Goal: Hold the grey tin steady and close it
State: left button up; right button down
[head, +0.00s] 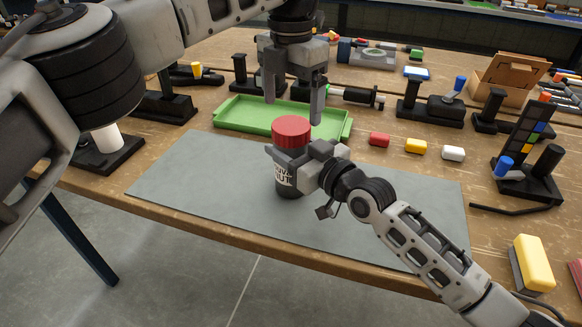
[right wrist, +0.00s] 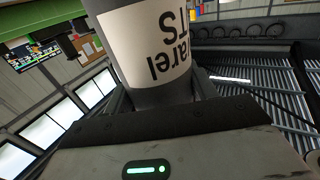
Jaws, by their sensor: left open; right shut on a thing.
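The grey tin (head: 287,187) stands upright on the grey mat (head: 200,172), with a red lid (head: 291,131) on its top. I cannot tell whether the lid is fully tightened. My right gripper (head: 294,163) is shut around the tin's upper body, just below the lid. In the right wrist view the tin's white label (right wrist: 150,45) appears upside down between the fingers; the lid does not show there. My left gripper (head: 293,110) is open and empty, pointing down above and slightly behind the lid, its fingers apart and apparently not touching it.
A green tray (head: 240,116) lies behind the mat. Red (head: 379,139), yellow (head: 416,146) and white (head: 453,153) blocks lie right of it. Black stands line the back and right; a yellow-topped block (head: 533,262) is at front right. The mat is otherwise clear.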

pick_arm(q)
notch_tip(320, 180, up, 7)
dwell(0.3)
pick_arm(e)
jog(key=shift+c, duration=2)
grip_release()
pick_arm(q)
jog(key=shift+f+b, duration=0.8)
jog(key=shift+b, duration=0.05)
pick_arm(e)
jog(key=v, duration=1.6)
